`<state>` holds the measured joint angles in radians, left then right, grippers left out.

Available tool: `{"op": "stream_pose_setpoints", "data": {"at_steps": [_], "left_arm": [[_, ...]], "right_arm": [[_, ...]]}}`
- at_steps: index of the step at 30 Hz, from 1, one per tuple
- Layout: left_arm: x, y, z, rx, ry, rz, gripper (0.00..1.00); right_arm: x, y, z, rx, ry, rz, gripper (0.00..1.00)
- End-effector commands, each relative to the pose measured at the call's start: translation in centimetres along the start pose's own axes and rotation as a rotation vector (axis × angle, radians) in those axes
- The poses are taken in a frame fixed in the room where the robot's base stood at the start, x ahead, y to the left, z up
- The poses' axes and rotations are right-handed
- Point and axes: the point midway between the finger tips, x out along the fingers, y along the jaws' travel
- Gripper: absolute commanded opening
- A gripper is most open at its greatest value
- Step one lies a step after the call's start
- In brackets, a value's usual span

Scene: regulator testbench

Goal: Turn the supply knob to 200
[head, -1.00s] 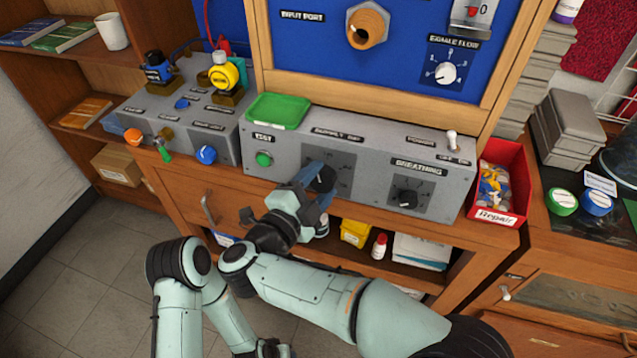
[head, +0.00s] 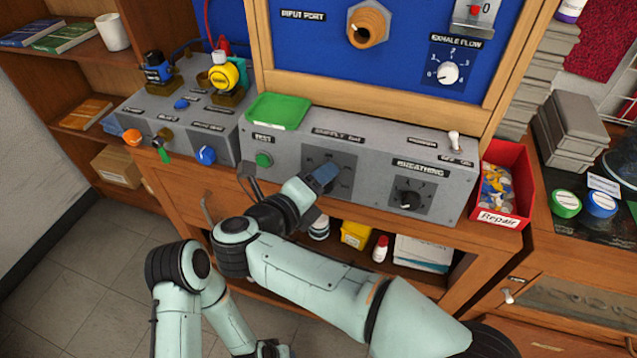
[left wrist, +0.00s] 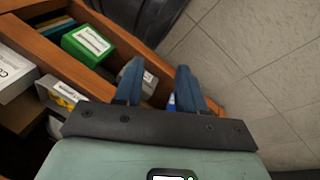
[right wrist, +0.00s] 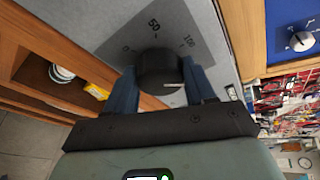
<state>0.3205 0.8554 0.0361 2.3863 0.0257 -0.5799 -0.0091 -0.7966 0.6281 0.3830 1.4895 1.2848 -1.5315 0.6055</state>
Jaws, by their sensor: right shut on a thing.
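The black supply knob (right wrist: 157,68) sits on its dark dial plate, between the fingers of my right gripper (right wrist: 160,90). Those fingers are shut on its sides. The dial marks 0, 50 and 100 show there; no 200 mark can be read. In the head view my right gripper (head: 322,178) covers the knob on the grey console, below the supply label. My left gripper (left wrist: 158,88) is open and empty, low by a shelf of boxes, away from the console.
The breathing knob (head: 407,200) is right of my right gripper on the same console, and the green test button (head: 263,160) is left. A green tray (head: 277,111) rests on the console top. A red repair bin (head: 502,185) stands at its right end.

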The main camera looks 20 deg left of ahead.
Motion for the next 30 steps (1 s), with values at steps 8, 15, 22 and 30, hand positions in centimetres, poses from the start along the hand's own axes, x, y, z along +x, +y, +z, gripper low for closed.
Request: {"op": "stream_pose_setpoints", "data": {"at_steps": [8,15,22,30], "left_arm": [[0.8,-0.3,-1.0,-0.002,0.031,-0.002,0.40],[1.8,-0.8,-1.5,-0.007,0.043,-0.010,0.40],[3.0,-2.4,0.5,-0.022,-0.018,-0.036,0.40],[4.7,-4.5,3.3,-0.046,-0.106,-0.074,0.40]], "right_arm": [[0.1,0.0,0.0,0.256,-0.001,0.072,0.24],[0.1,-0.1,-0.1,0.475,-0.002,0.131,0.24],[0.1,-0.2,-0.1,0.688,-0.002,0.188,0.24],[0.1,-0.3,-0.2,0.935,-0.002,0.255,0.24]]}}
